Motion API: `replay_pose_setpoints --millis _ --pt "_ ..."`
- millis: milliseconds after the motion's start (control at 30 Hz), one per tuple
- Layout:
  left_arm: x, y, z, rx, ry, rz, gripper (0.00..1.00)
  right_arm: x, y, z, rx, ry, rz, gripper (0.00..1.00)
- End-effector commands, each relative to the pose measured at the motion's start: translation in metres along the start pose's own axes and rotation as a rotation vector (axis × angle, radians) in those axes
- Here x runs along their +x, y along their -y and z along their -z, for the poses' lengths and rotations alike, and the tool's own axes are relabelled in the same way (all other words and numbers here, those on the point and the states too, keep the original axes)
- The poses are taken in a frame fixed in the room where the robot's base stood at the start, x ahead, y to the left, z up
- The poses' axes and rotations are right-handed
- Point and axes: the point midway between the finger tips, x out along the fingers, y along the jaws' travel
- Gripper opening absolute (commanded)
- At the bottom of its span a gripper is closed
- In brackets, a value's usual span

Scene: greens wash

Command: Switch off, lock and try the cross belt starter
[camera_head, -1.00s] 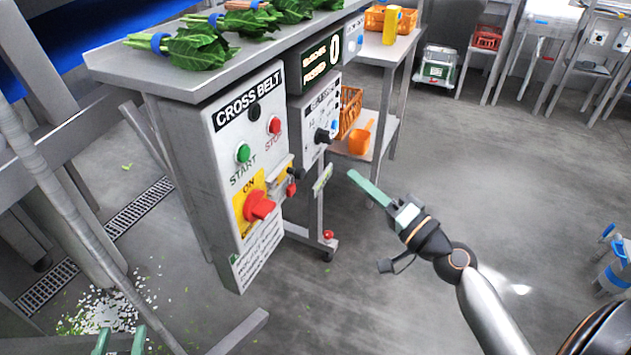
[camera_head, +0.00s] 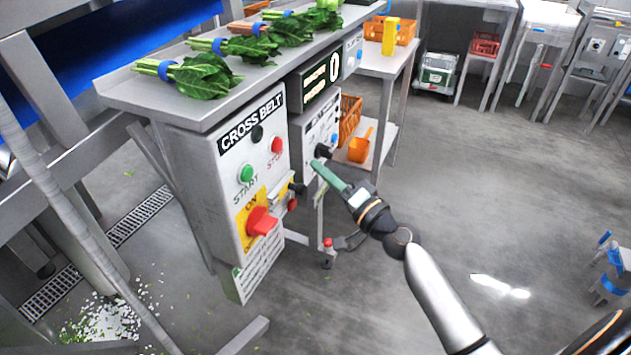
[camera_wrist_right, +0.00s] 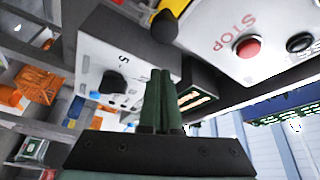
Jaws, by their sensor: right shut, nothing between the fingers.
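The cross belt starter (camera_head: 222,165) is a grey box with a green START button (camera_head: 246,173), a red STOP button (camera_head: 277,145) and a red rotary switch (camera_head: 262,221) on a yellow plate beside the word ON. A padlock-like black and red item (camera_head: 293,195) sits at the plate's right; its details are too small to tell. My right gripper (camera_head: 318,166) is shut and empty, right of the starter and apart from it. In the right wrist view its green fingers (camera_wrist_right: 160,100) are together, with the red STOP button (camera_wrist_right: 247,48) beyond. My left gripper is not in view.
A second control box (camera_head: 315,130) with a black knob stands behind the starter. Bunches of greens (camera_head: 200,75) lie on the steel shelf (camera_head: 125,88) above. An orange scoop (camera_head: 360,146) rests on a low rack.

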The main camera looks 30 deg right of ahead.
Motion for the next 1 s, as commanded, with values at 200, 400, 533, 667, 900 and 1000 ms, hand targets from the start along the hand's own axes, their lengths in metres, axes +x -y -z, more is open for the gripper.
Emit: replay_pose_setpoints --millis 200,400,533,667,900,1000 --pt "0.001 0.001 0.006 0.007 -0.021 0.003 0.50 -0.011 -0.003 -0.027 0.006 0.003 -0.004 0.00" --pt "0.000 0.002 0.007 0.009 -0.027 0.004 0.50 -0.012 -0.002 -0.031 0.004 0.002 -0.003 0.00" --pt "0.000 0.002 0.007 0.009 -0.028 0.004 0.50 -0.012 -0.002 -0.031 0.004 0.002 -0.003 0.00" --pt "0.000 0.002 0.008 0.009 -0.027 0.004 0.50 -0.013 -0.001 -0.033 0.004 0.003 -0.003 0.00" --pt "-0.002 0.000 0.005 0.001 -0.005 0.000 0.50 -0.027 0.015 -0.063 0.005 0.006 -0.005 0.00" --pt "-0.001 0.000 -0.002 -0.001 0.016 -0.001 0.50 -0.030 0.019 -0.067 0.005 0.004 -0.003 0.00"
